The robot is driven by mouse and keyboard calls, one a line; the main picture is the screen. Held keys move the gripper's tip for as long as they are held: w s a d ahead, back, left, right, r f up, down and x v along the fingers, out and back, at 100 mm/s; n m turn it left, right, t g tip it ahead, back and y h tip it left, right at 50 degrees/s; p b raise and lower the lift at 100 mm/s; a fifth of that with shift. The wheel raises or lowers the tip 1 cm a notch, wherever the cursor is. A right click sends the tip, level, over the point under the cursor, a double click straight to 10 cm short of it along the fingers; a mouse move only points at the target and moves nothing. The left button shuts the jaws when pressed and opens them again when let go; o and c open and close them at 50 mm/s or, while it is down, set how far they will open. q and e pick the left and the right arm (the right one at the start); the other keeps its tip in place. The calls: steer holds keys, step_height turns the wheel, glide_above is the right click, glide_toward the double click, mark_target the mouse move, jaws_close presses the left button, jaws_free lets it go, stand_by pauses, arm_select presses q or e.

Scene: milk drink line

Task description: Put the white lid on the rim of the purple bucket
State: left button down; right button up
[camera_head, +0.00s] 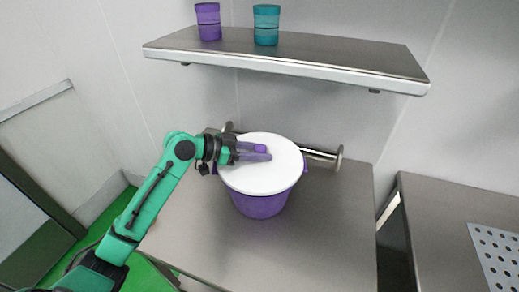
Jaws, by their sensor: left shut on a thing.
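The purple bucket (261,206) stands upright on the grey metal table. The round white lid (277,178) lies over the top of the bucket and covers its opening. I cannot tell whether the lid is fully seated on the rim all round. My left gripper (268,152) comes in from the left over the lid's upper left part, with its purple fingers shut on the lid's grip. The grip itself is hidden by the fingers. My right gripper is not in view.
The metal table (330,235) is clear in front and to the right of the bucket. A metal rail (322,155) runs behind it. A wall shelf (330,60) above holds a purple cup (208,22) and a teal cup (266,25). Another counter (440,225) stands at right, past a gap.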

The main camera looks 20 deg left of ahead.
mark_target(243, 162)
arm_select(q)
steer(key=shift+f+b, duration=0.35)
steer(key=shift+c, duration=2.4)
jaws_free()
steer(key=shift+r, duration=0.15)
steer(key=shift+r+p, duration=0.45)
steer(key=shift+p, duration=0.05)
steer(key=v, duration=0.1)
steer(key=b+v, duration=0.1)
steer(key=v, duration=0.1)
steer(key=b+v, duration=0.1)
steer(key=v, duration=0.1)
steer(key=shift+a+f, duration=0.15)
steer(key=shift+f, duration=0.3)
steer(key=b+v, duration=0.1)
steer(key=v, duration=0.2)
steer(key=b+v, duration=0.1)
steer(key=v, duration=0.3)
steer(key=shift+r, duration=0.3)
